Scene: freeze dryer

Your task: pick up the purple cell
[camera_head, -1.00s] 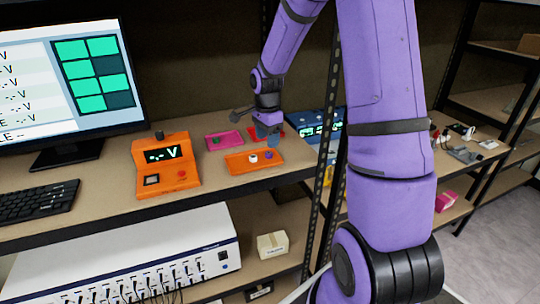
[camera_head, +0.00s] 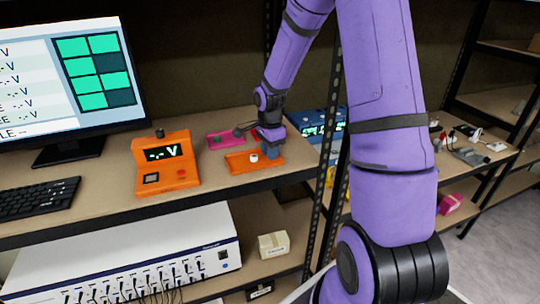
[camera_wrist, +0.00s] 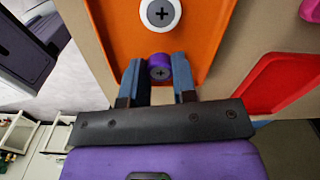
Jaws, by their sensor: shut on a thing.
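The purple cell (camera_wrist: 158,61) is a small round purple piece with a grey top marked with a plus. In the wrist view it sits between the fingers of my gripper (camera_wrist: 158,78), which is shut on it, at the near end of the orange tray (camera_wrist: 204,40). A white cell (camera_wrist: 160,14) with a dark plus stands further along the same tray. In the head view my gripper (camera_head: 268,150) is low over the right part of the orange tray (camera_head: 236,164), and it hides the purple cell there. The white cell (camera_head: 254,157) shows just left of it.
A magenta tray (camera_head: 222,141) lies behind the orange one. A red tray (camera_wrist: 285,82) is beside it in the wrist view. An orange voltage tester (camera_head: 165,164) stands left, with a monitor (camera_head: 65,65) and keyboard (camera_head: 38,199). A black shelf post (camera_head: 324,150) rises to the right.

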